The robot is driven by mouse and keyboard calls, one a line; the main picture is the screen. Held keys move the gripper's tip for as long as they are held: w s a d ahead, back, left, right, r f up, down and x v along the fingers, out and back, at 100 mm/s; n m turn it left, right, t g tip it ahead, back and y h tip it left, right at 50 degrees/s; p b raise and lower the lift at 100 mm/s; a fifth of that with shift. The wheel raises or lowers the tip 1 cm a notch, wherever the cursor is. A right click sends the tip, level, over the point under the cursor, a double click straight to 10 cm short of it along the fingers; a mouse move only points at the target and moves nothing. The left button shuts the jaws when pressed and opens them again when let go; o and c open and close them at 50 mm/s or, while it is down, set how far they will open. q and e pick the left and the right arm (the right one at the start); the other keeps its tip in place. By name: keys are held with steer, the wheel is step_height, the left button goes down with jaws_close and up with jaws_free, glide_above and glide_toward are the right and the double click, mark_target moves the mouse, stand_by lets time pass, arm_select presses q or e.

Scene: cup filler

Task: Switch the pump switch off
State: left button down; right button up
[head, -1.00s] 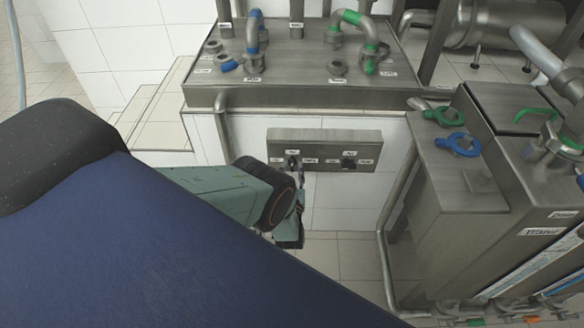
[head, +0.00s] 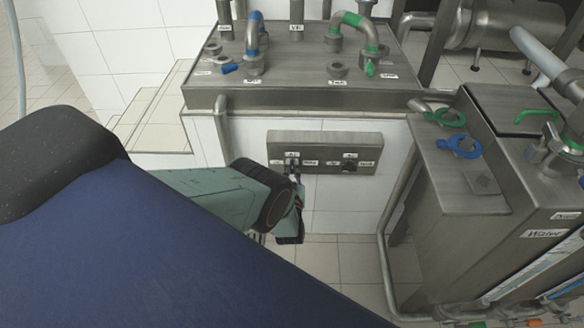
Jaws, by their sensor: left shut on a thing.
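A metal switch panel (head: 325,140) is fixed on the white tiled wall under the steel counter. It carries two dark knobs with small labels: a left switch (head: 292,161) and a right switch (head: 349,163). The labels are too small to read, so I cannot tell which is the pump switch. My left gripper (head: 294,178) is at the left switch, its fingers shut on that switch from below. The wrist and arm hide much of the fingers. The right switch is free. My right gripper is not in view.
Above the panel is a steel counter (head: 297,98) with blue-marked and green-marked pipes. A vertical metal pipe (head: 387,240) runs right of the panel. A steel tank (head: 450,190) with blue and green clamps stands farther right. The floor below the panel is clear.

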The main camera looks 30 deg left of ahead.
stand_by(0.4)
arm_select(q)
steer(key=shift+s+a+f+n+b, duration=0.25)
steer(key=shift+n+b, duration=0.55)
steer(key=shift+n, duration=2.2)
steer(key=shift+s+a+f+n+b, duration=0.1)
steer(key=shift+a+f+n+b, duration=0.5)
steer(key=shift+n, duration=2.4)
steer(key=shift+s+d+f+n+b, duration=0.1)
steer(key=shift+n+b, duration=0.95)
steer(key=shift+n, duration=1.95)
steer(key=c, duration=1.4)
jaws_free()
steer(key=shift+s, duration=0.1)
